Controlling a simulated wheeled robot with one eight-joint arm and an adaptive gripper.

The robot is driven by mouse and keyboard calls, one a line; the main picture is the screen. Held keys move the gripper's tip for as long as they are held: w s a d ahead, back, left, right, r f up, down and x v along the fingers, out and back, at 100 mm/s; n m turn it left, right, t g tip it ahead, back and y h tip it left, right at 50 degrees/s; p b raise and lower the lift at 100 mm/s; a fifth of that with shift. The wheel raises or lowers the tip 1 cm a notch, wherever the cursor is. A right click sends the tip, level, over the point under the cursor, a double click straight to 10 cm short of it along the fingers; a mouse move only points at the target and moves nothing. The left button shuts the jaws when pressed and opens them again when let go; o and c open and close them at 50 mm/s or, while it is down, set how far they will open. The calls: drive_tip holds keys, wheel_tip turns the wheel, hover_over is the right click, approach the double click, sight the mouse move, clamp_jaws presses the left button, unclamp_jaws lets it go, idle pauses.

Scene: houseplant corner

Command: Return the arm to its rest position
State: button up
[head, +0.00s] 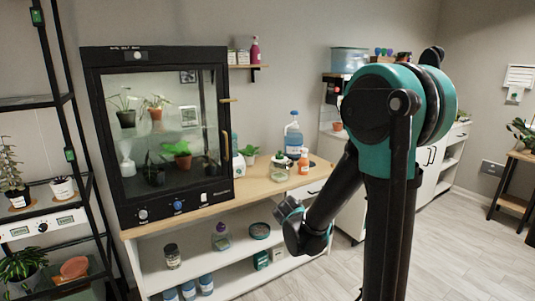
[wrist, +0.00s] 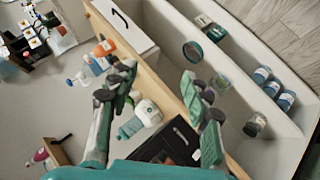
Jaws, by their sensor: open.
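My arm stands in the right half of the head view, its forearm bent down and to the left in front of the wooden-topped bench (head: 262,190). The wrist end hangs low before the bench's open shelves; the fingers cannot be made out clearly there. In the wrist view, my gripper (wrist: 162,80) shows two dark, teal-backed fingers spread apart. Nothing is held between them. The bench edge and an open shelf lie beyond the fingers.
A glass-fronted plant cabinet (head: 160,130) stands on the bench. An orange bottle (head: 304,161) and a large blue bottle (head: 293,135) stand right of it. Several blue-lidded jars (wrist: 272,88) sit on the lower shelf. Open floor (head: 460,250) lies at right; a black rack (head: 66,97) stands left.

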drive_tip(key=s+d+f+m+g, duration=0.2)
drive_tip(key=s+d+m, duration=0.1)
drive_tip(key=s, duration=0.5)
drive_tip(key=s+d+f+m+g+y, duration=0.1)
drive_tip(key=s+d+f+m+g, duration=0.1)
drive_tip(key=s, duration=0.7)
drive_tip(key=s+d+f+m+g, duration=0.2)
drive_tip(key=s+d+m, duration=0.1)
drive_tip(key=s, duration=0.6)
drive_tip(key=shift+d+f+m+y, duration=0.2)
drive_tip(key=shift+d+m+y, duration=0.15)
drive_tip(key=shift+d, duration=0.45)
